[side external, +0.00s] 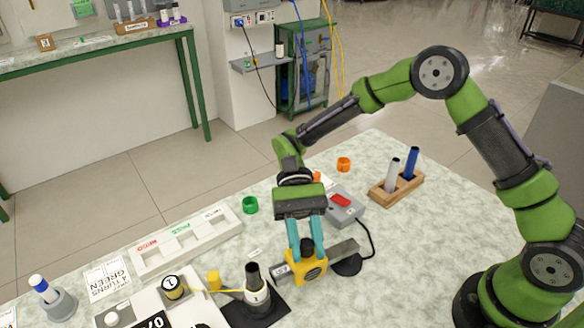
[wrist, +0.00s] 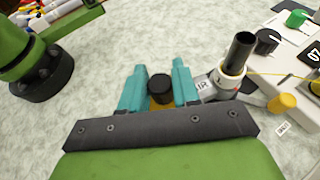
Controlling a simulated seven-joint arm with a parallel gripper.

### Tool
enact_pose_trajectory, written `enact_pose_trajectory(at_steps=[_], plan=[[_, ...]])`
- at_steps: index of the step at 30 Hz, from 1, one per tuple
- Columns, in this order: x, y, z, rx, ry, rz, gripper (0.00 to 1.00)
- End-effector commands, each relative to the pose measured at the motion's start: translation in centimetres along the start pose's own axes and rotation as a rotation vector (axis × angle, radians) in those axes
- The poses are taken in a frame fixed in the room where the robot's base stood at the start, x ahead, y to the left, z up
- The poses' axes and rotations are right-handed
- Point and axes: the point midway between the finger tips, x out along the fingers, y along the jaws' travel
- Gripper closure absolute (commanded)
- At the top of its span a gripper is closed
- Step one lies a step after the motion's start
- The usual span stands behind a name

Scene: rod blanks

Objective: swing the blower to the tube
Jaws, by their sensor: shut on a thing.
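The blower (side external: 312,272) has a yellow body, a black knob on top, a grey bar to the right and a grey nozzle end labelled AIR to the left. My gripper (side external: 306,246) is shut on it, with teal fingers on either side of the black knob. In the wrist view the fingers (wrist: 160,92) flank the knob (wrist: 160,90) and hide most of the yellow body. A dark tube (side external: 253,274) stands upright in a white holder marked 1, just left of the nozzle end. It also shows in the wrist view (wrist: 240,52), right of the fingers.
A black round base (side external: 347,265) sits beside the bar. A grey box with a red button (side external: 342,203) stands behind. A wooden stand (side external: 396,188) holds a white and a blue rod. The right tabletop is clear.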

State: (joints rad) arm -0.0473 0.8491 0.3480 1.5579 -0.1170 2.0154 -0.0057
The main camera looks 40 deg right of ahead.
Motion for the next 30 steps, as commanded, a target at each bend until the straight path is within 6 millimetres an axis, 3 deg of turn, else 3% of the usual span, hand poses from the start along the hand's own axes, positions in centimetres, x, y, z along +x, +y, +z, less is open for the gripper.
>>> enact_pose_trajectory(at_steps=[13,14,18,26,30], plan=[[0.1,0.0,0.2,-0.001,-0.006,0.009,1.00],[0.1,0.0,0.2,-0.001,-0.006,0.008,0.68],[0.1,0.0,0.1,-0.001,-0.005,0.008,0.48],[0.0,0.0,0.1,-0.002,-0.002,0.008,0.48],[-0.9,0.0,0.0,-0.004,-0.002,0.006,0.48]])
